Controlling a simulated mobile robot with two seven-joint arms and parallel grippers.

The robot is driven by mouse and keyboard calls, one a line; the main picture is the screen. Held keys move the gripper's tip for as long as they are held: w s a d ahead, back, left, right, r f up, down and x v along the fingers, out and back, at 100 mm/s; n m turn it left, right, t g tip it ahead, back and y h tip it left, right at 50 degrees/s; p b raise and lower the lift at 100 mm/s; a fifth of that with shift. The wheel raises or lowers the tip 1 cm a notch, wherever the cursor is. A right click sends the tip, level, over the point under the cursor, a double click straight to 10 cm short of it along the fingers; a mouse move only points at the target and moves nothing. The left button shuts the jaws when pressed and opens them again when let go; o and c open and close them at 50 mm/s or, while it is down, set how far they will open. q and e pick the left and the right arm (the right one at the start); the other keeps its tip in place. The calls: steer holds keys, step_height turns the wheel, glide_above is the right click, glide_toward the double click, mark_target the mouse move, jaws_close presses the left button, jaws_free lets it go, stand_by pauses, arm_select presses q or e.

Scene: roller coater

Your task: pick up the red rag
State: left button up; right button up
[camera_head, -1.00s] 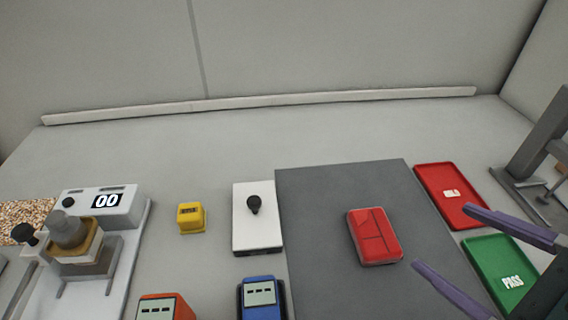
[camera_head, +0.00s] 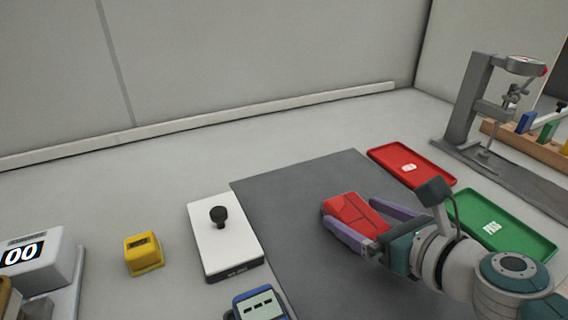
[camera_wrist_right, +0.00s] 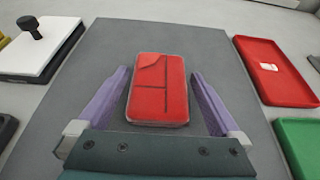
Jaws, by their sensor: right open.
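The red rag (camera_head: 352,214) is a folded red block lying on the dark grey mat (camera_head: 290,180). It also shows in the right wrist view (camera_wrist_right: 158,90), lying between my two purple fingers with a gap on each side. My right gripper (camera_head: 358,222) is open, with one finger on either side of the rag in the head view; the near finger hides part of its front edge. The right gripper shows at the bottom of the right wrist view (camera_wrist_right: 160,95). My left gripper is not in view.
A red tray (camera_head: 440,177) and a green tray (camera_head: 535,240) lie right of the mat. A white plate with a black knob (camera_head: 222,250), a yellow device (camera_head: 143,254) and a blue meter (camera_head: 258,304) stand left. A grey press stand (camera_head: 470,100) is at the back right.

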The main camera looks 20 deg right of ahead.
steer(key=shift+w+f, duration=0.25)
steer(key=shift+w, duration=0.3)
steer(key=c, duration=1.3)
steer(key=shift+o, duration=0.2)
steer(key=shift+a+r, duration=0.1)
steer(key=shift+r, duration=0.05)
